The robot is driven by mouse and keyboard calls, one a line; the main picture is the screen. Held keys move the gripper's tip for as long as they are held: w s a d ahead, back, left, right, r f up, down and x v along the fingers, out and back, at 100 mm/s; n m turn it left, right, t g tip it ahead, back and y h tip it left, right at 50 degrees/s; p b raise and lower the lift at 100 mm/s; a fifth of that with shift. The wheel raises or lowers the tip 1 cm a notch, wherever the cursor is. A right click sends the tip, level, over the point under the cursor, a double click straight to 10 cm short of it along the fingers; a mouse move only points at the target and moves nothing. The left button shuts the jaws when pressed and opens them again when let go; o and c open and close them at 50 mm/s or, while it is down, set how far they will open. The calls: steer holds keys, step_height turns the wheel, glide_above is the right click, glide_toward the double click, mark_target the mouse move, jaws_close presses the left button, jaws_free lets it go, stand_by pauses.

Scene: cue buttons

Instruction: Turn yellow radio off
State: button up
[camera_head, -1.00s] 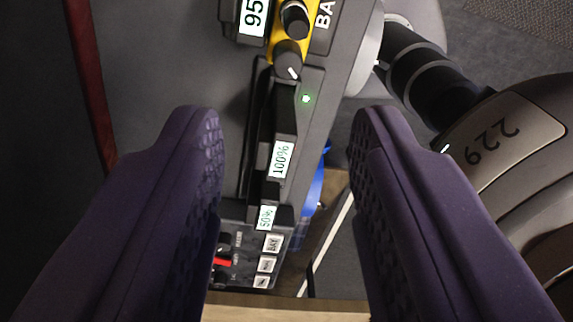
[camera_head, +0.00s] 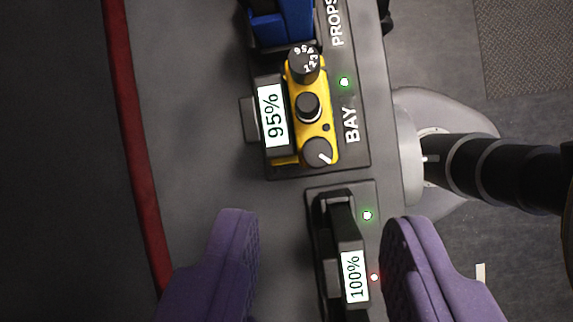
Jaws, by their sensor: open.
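The yellow radio (camera_head: 305,110) sits in a charging slot labelled BAY, in the upper middle of the view. Its top face shows a numbered knob at one end, a black stub in the middle and a knob with a white mark at the other end. A display reading 95% (camera_head: 272,116) is beside it, and a green light (camera_head: 344,82) glows near it. My gripper (camera_head: 322,232) is open and empty, its purple fingers at the lower part of the view, on either side of a black radio and below the yellow one.
The black radio (camera_head: 335,210) stands in the neighbouring slot with a 100% display (camera_head: 352,276), a green light and a red light. A blue radio (camera_head: 280,22) is in the slot labelled PROPS above. A black cylindrical post (camera_head: 490,170) is at right. Bare grey surface lies left.

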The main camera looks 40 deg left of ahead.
mark_target(318, 163)
steer(key=b+x, duration=0.2)
steer(key=x, duration=0.4)
steer(key=shift+d+f, duration=0.15)
steer(key=shift+f, duration=0.1)
